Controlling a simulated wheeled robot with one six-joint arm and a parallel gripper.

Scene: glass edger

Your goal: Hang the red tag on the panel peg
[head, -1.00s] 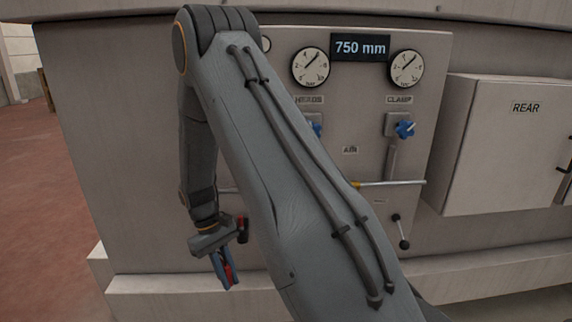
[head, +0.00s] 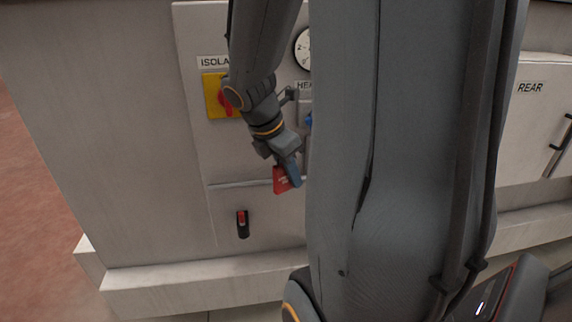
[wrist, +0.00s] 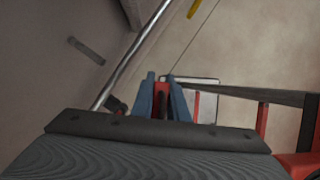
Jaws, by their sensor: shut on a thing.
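My gripper (head: 291,174) is in front of the left part of the grey panel in the head view, its blue fingers shut on the red tag (head: 281,180). The tag has small pale writing and hangs from the fingertips, apart from the horizontal pipe as far as I can tell. In the wrist view, my gripper (wrist: 163,100) has its blue fingers close together with a red strip between them. I cannot make out the panel peg for certain; my arm covers much of the panel.
The yellow and red isolator switch (head: 217,97) is above left of my gripper. A black holder with a red top (head: 243,224) is on the lower panel. A metal pipe (wrist: 135,52) runs close by in the wrist view. A ledge (head: 190,282) juts out below.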

